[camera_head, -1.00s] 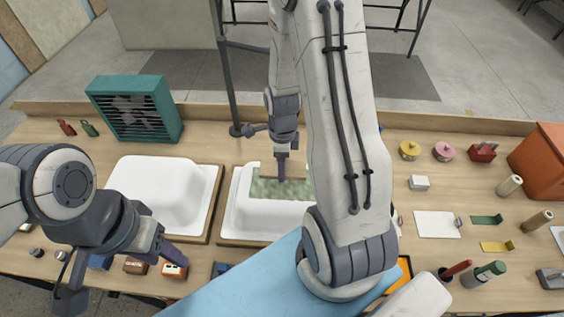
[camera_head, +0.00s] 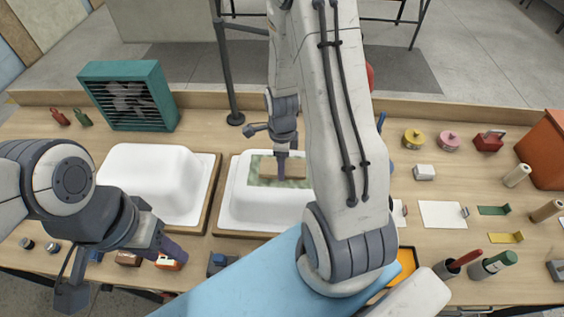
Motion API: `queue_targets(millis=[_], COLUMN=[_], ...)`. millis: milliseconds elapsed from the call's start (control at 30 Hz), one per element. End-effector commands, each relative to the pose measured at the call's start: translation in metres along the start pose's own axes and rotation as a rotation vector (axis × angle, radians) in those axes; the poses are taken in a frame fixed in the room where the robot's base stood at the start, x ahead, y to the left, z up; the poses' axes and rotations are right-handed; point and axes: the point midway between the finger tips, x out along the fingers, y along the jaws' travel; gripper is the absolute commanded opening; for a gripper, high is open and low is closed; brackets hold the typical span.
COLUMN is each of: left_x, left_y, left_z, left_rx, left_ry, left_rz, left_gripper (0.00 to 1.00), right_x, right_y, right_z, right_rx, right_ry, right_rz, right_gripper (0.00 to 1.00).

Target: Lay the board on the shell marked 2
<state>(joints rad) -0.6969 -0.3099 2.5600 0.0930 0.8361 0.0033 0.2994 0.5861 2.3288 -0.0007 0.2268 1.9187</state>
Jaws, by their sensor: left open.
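Two white upturned shells stand side by side on the bench, the left one (camera_head: 150,180) and the right one (camera_head: 240,203). I cannot read a number on either. A mottled green patch (camera_head: 262,172) covers the top of the right shell. My left gripper (camera_head: 172,249) is open and empty, in front of the left shell. My right arm hides the right shell's right side.
A teal fan heater (camera_head: 128,97) stands at the back left and a dark post (camera_head: 228,70) behind the shells. Small blocks lie along the front edge. Tins, a white sheet (camera_head: 442,214), rollers and an orange box (camera_head: 540,150) fill the right.

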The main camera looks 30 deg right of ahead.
Motion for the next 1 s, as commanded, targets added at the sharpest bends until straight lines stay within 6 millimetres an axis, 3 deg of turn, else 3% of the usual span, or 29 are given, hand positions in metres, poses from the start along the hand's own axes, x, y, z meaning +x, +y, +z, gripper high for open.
queue_targets(millis=[767,800,833,867,1000], left_x=[0.0024,0.0024,0.0024,0.0024,0.0023], left_y=[-0.0002,-0.0002,-0.0002,-0.0002,-0.0002], left_z=[0.0001,0.0001,0.0001,0.0001,0.0001], left_rx=[0.0,0.0,0.0,0.0,0.0], left_ry=[0.0,0.0,0.0,0.0,0.0], left_rz=[0.0,0.0,0.0,0.0,0.0], left_gripper=[0.5,0.5,0.5,0.5,0.5], right_x=[0.005,0.005,0.0051,0.005,0.0046], right_y=[0.0006,0.0006,0.0007,0.0006,0.0004], right_z=[-0.0002,-0.0002,-0.0002,-0.0002,-0.0001], right_rx=[0.0,0.0,0.0,0.0,0.0], right_ry=[0.001,0.001,0.001,0.001,0.0], right_rz=[0.002,0.002,0.002,0.002,0.001], right_gripper=[0.13,0.86,0.97,1.0,1.0])
